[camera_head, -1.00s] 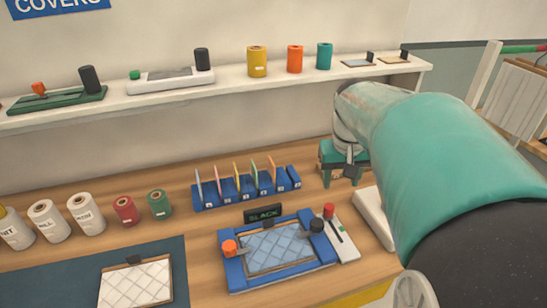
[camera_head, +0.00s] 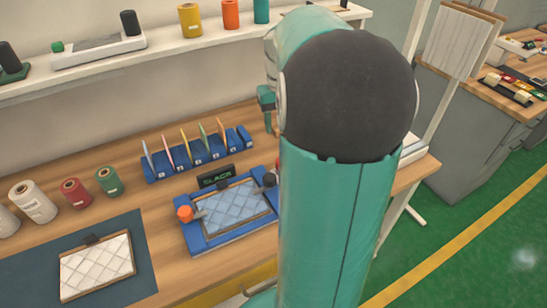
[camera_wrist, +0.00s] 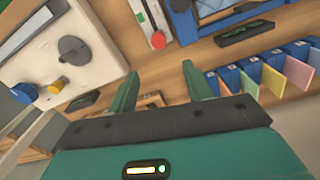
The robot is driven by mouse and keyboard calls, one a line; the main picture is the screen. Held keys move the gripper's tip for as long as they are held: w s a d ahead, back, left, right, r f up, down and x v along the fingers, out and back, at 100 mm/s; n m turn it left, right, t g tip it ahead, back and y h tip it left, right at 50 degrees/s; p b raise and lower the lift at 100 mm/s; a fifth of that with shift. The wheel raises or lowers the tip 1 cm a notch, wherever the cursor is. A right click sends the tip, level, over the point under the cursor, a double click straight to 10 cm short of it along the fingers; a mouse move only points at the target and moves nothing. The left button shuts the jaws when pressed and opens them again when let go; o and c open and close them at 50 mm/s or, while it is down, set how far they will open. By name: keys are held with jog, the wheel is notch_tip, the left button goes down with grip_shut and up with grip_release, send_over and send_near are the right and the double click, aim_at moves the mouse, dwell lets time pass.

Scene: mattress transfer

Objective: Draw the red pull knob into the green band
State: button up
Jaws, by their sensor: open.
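The red pull knob (camera_wrist: 158,40) sits on a pale narrow plate (camera_wrist: 148,12) at the top middle of the wrist view, beside the blue frame (camera_wrist: 188,22). In the head view my arm hides almost all of the knob. The blue frame (camera_head: 187,236) there holds a light blue quilted panel (camera_head: 228,208), with a small display (camera_head: 216,176) reading SLACK behind it. In the head view, the gripper (camera_head: 267,108) is partly hidden by my arm.
A blue rack (camera_head: 198,158) of coloured cards stands behind the frame. A pale block (camera_wrist: 75,50) with grey, blue and yellow knobs lies left of my fingers. Rolls (camera_head: 108,181) and a white quilted pad (camera_head: 96,267) sit left. A shelf (camera_head: 160,50) runs above.

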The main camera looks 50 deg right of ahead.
notch_tip(320, 180, down, 14)
jog(key=shift+s+d+r, duration=0.1)
jog(key=shift+s+r, duration=0.05)
dwell(0.3)
